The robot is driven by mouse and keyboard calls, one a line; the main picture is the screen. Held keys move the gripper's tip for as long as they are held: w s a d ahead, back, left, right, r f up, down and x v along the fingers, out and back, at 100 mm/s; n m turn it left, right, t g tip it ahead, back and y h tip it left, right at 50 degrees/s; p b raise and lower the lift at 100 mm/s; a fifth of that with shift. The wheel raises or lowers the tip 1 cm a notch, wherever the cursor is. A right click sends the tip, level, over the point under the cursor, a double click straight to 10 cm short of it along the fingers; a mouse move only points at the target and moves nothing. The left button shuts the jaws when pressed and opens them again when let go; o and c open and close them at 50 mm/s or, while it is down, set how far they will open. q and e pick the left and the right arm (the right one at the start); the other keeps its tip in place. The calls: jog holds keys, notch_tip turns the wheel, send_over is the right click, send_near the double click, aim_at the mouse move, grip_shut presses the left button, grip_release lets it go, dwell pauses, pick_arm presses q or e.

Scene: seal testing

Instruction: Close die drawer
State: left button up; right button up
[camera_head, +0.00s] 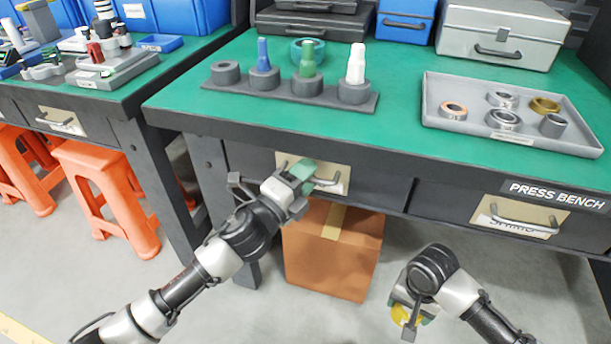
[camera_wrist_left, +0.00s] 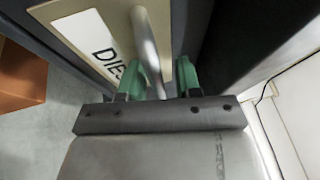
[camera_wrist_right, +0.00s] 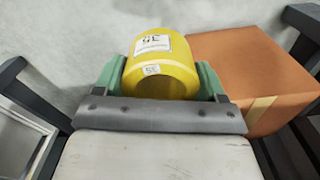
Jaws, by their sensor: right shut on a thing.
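The die drawer (camera_head: 370,183) is the left drawer under the press bench, with a dark front, a "DIE" label (camera_wrist_left: 95,35) and a metal handle (camera_head: 328,181). No drawer interior shows in the head view; I cannot tell whether a small gap remains. My left gripper (camera_head: 308,172) is at this handle. In the left wrist view its green fingers (camera_wrist_left: 158,82) are apart, with the handle bar (camera_wrist_left: 148,45) passing between them; contact is unclear. My right gripper (camera_head: 408,312) is shut on a yellow cylinder with a hole and white labels (camera_wrist_right: 160,58), held above the floor.
The shims drawer (camera_head: 455,205) is at the right under the bench. A brown box (camera_head: 325,262) stands on the floor below the die drawer. The bench top holds a rack of dies (camera_head: 300,103) and a grey tray (camera_head: 440,85) of rings. Orange stools (camera_head: 95,170) stand left.

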pick_arm(q)
jog(key=shift+f, duration=0.2)
jog(key=shift+s+a+f, duration=0.1)
jog(key=shift+s+a, duration=0.05)
jog(key=shift+s, duration=0.05)
jog(key=p+v, duration=0.1)
jog(key=v, duration=1)
jog(key=shift+s+p, duration=0.25)
jog(key=shift+p, duration=0.05)
jog(key=shift+a, duration=0.15)
